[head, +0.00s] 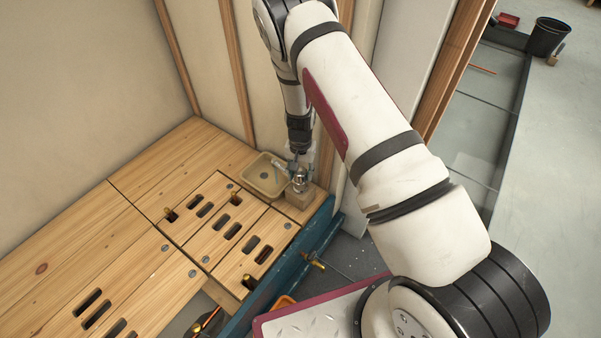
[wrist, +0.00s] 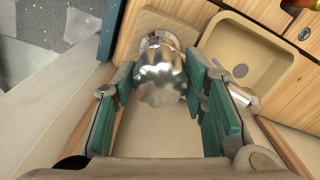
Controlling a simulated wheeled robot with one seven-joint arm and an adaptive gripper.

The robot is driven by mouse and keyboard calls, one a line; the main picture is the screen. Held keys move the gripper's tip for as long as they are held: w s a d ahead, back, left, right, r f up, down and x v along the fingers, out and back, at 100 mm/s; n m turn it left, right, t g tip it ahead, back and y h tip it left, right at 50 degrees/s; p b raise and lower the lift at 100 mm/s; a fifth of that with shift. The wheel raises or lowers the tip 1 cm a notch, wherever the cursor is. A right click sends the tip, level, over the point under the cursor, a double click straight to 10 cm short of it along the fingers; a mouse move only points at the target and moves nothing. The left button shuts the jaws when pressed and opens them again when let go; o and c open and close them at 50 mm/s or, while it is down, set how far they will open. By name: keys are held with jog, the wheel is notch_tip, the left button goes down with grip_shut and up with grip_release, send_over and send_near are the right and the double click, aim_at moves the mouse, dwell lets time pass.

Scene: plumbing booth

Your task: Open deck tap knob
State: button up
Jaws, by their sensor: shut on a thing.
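The deck tap knob (wrist: 160,75) is a shiny chrome, lobed knob on a round chrome base, seen from above in the wrist view. In the head view the tap (head: 299,180) stands on a small wooden block beside the basin. My gripper (wrist: 158,90) has its green-padded fingers on the left and right of the knob and is shut on it. In the head view my gripper (head: 299,163) reaches down over the tap and partly hides it. A chrome spout (wrist: 243,95) shows right of the right finger, pointing towards the basin.
A beige basin (wrist: 262,58) with a drain lies right of the knob in the wrist view; it also shows in the head view (head: 255,188). Slotted wooden deck panels (head: 200,228) spread to the left.

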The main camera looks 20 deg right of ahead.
aim_at(301, 171)
jog(key=shift+n, duration=1.4)
jog(key=o, duration=1.2)
jog(key=shift+c, duration=0.2)
notch_tip(301, 171, up, 12)
jog(key=shift+r, duration=0.1)
